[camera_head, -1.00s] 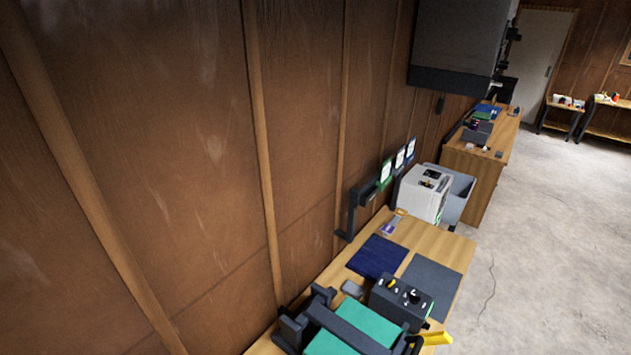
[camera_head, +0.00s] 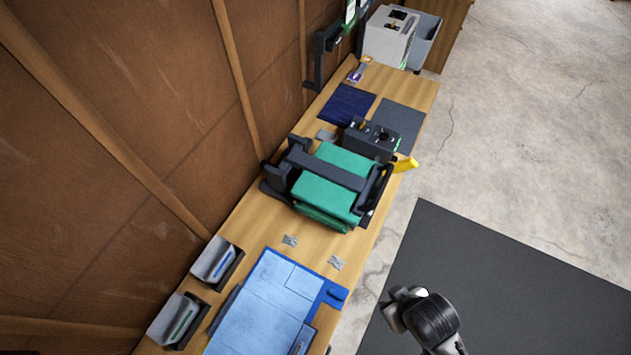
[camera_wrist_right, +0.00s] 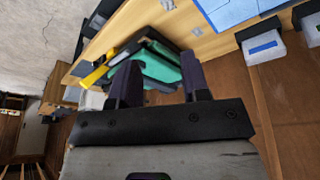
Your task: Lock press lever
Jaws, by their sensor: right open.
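The press (camera_head: 325,180) has a dark frame and teal-green plates and sits on the wooden bench. Its yellow lever (camera_head: 405,164) sticks out from the right side, past the bench edge. In the right wrist view the press (camera_wrist_right: 160,67) lies beyond my fingers, with the yellow lever (camera_wrist_right: 95,77) to the left. My right gripper (camera_wrist_right: 160,82) is open and empty, with its fingers apart and nothing between them. In the head view my right gripper (camera_head: 393,306) is over the floor mat, below the press and apart from it. My left gripper is not in view.
A dark control box (camera_head: 371,138) stands just behind the press. A blue work mat (camera_head: 265,310) and grey bins (camera_head: 216,262) occupy the near bench (camera_head: 245,235). A white machine (camera_head: 388,38) stands at the far end. The floor beside the bench, with a dark mat (camera_head: 520,290), looks clear.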

